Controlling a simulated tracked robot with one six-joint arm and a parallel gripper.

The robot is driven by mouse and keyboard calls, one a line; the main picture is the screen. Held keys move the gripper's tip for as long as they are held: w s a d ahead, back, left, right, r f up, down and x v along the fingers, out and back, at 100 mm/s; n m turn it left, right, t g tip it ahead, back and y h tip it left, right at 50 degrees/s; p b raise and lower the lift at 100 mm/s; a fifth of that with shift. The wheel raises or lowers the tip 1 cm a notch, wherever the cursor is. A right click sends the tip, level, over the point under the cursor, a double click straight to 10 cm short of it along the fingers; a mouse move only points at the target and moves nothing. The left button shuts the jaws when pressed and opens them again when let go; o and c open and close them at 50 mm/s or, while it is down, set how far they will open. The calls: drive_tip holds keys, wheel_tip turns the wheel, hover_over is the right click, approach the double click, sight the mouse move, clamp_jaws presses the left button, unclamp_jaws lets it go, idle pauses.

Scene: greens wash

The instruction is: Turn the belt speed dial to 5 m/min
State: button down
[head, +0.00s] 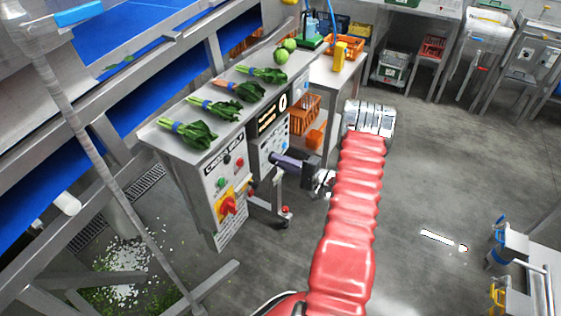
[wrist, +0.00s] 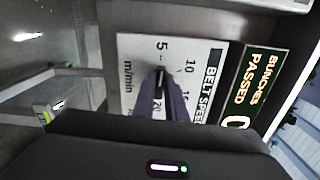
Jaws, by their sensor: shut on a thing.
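The belt speed dial (wrist: 160,76) is on a white panel (wrist: 136,52) with printed numbers 5, 10, 15 and 20 and "m/min". My gripper (wrist: 161,84) is shut on the dial, and its dark purple fingers cover most of it. A narrow dark part of the dial shows above the fingertips, on the side toward the 5. I cannot tell exactly which value the pointer marks. In the head view my gripper (head: 273,158) reaches the front of the control box (head: 254,151) from the right. The dial is hidden there.
A "BUNCHES PASSED" display (wrist: 252,90) reads 0 beside the dial panel. Left of the box, a cabinet (head: 222,178) carries a red knob (head: 228,205) and buttons. Leafy bunches (head: 190,133) lie on the bench above. Open floor (head: 430,190) is at the right.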

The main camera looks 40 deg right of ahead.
drive_tip(key=shift+s+a+f+n, duration=0.1)
drive_tip(key=shift+a+f+n, duration=0.15)
drive_tip(key=shift+n, duration=0.25)
drive_tip(key=c, duration=2.1)
unclamp_jaws()
drive_tip(key=o, duration=0.3)
drive_tip(key=shift+d+r, duration=0.1)
drive_tip(key=shift+d, duration=0.05)
drive_tip(key=v, duration=1.3)
drive_tip(key=shift+s, duration=0.35)
